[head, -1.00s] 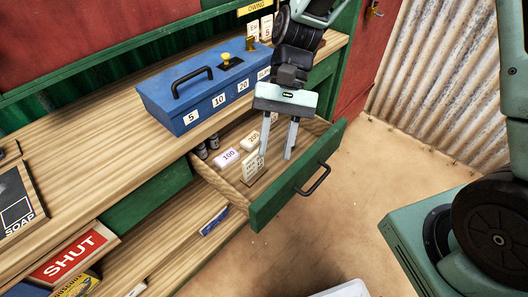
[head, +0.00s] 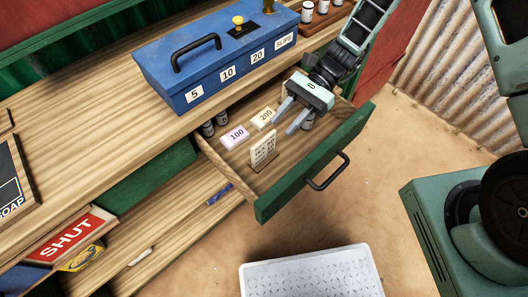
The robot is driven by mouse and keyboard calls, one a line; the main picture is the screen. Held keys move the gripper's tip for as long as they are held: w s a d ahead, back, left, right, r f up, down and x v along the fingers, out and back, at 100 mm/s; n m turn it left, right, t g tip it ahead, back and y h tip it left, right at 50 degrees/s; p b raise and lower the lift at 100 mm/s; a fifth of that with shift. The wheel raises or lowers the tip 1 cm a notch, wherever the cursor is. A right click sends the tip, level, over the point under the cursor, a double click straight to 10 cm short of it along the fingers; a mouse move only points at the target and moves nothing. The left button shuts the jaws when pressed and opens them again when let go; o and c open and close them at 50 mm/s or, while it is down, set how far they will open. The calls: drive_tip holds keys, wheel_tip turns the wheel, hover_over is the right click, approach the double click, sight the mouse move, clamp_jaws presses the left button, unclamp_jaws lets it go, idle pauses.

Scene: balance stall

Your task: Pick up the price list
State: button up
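A small cream card with rows of dark print, which looks like the price list (head: 263,151), stands upright in the open drawer, towards its front left. My gripper (head: 286,118) is over the drawer, behind and to the right of the card. Its two fingers are apart with nothing seen between them, and they point down and left. The gripper and the card look apart. The print is too small to read.
The open drawer (head: 315,171) also holds white blocks marked 100 (head: 237,136) and 200 (head: 264,117) and several small dark jars. A blue box (head: 205,75) stands on the counter above. A white perforated tray (head: 310,275) is below in front.

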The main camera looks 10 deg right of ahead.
sight(252, 161)
drive_tip(key=p+x, duration=0.1)
drive_tip(key=x, duration=0.8)
drive_tip(key=shift+d+f, duration=0.15)
drive_tip(key=shift+c, duration=0.3)
clamp_jaws()
